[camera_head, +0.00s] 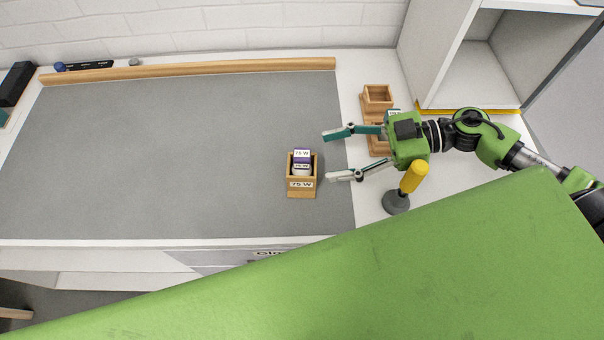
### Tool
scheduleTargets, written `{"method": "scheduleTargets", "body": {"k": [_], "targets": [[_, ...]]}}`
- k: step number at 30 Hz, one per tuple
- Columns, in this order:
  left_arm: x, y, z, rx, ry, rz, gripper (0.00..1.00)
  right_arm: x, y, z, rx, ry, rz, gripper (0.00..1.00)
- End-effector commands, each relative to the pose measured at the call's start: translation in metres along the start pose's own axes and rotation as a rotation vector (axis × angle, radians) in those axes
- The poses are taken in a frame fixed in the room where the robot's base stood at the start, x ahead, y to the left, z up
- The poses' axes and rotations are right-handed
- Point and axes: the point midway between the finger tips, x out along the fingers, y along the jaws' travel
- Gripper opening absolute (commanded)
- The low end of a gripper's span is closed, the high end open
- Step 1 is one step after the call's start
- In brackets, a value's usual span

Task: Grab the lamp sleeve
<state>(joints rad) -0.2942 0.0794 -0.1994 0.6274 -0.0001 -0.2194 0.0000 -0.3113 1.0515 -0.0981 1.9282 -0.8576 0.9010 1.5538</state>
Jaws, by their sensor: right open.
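The lamp sleeve (302,156), purple and white and marked 75 W, stands in a small wooden box (302,193) also labelled 75 W, near the right edge of the grey mat. My right gripper (333,157) comes in from the right and is open and empty. Its two fingers point left, just right of the box, and do not appear to touch the sleeve. The lower fingertip shows close to the box's right side. My left gripper is not in view.
Another wooden holder (377,95) stands behind my right gripper, partly hidden. A yellow-handled tool on a dark round base (396,202) stands just below the gripper. A white open cabinet (470,75) is at the right. The grey mat (170,160) is clear to the left.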

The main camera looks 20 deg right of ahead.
Motion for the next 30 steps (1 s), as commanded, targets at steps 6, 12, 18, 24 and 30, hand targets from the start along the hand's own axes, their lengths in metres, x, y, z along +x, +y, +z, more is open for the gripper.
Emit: {"method": "scheduleTargets", "body": {"k": [6,12,18,24,30], "targets": [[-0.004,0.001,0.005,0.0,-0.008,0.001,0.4,0.015,0.0,0.013,0.0,0.002,0.0,0.58],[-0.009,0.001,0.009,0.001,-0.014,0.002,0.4,0.033,0.0,0.011,-0.002,0.004,0.0,0.58],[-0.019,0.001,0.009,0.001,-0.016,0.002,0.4,0.066,0.001,0.011,0.0,0.004,0.001,0.58],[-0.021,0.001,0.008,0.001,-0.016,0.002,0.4,0.08,0.0,0.014,0.0,0.001,0.0,0.58],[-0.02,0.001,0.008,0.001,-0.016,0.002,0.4,0.08,0.0,0.015,0.0,0.0,0.0,0.56]]}}
